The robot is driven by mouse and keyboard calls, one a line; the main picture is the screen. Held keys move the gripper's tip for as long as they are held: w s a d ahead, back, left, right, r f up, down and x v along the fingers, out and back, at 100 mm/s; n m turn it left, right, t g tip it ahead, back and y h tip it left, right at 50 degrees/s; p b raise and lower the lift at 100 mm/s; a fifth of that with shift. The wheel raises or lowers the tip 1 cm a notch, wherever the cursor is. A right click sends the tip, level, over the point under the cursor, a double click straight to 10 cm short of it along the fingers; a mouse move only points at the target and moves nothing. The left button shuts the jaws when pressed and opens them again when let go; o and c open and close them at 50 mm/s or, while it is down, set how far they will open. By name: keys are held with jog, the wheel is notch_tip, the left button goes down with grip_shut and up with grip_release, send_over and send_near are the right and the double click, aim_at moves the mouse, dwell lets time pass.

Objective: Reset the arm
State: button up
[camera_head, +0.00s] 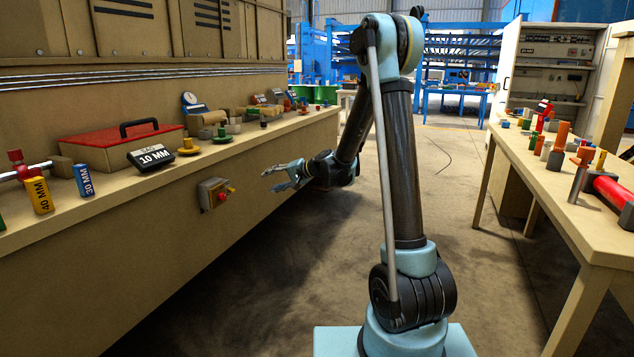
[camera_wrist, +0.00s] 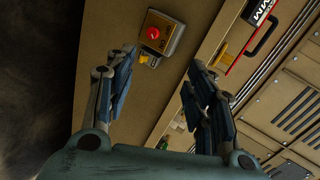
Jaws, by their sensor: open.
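My arm rises in the middle of the head view and bends down to the left. My gripper (camera_head: 272,180) is at the arm's far end, beside the front face of the left bench and below its top edge. Its two fingers are apart with nothing between them. In the wrist view my gripper (camera_wrist: 160,80) also shows spread and empty. A switch box (camera_head: 215,193) with a red knob is fixed to the bench front, left of the gripper. The switch box (camera_wrist: 158,35) shows beyond the fingers in the wrist view.
The left bench (camera_head: 120,215) carries a red case (camera_head: 118,145), a "10 MM" sign (camera_head: 150,156), blue and yellow marked blocks and several small parts. A right table (camera_head: 570,205) holds coloured pegs and a red cylinder (camera_head: 612,190). Open floor (camera_head: 440,170) lies between them.

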jog(key=s+d+r+n+g+h, duration=0.15)
jog(key=s+d+h, duration=0.45)
jog(key=s+d, duration=1.25)
jog(key=s+d+f+h, duration=0.3)
jog(key=s+d, duration=0.5)
jog(key=s, duration=0.3)
jog(key=s+d+f+n+g+h, duration=0.1)
jog(key=s+d+f+h, duration=0.2)
jog(key=s+d, duration=0.6)
jog(key=s+f, duration=0.2)
jog(key=s, duration=0.1)
jog(key=shift+s+d, duration=0.2)
jog(key=shift+s, duration=0.05)
jog(key=shift+f+g, duration=0.1)
jog(key=shift+g, duration=0.15)
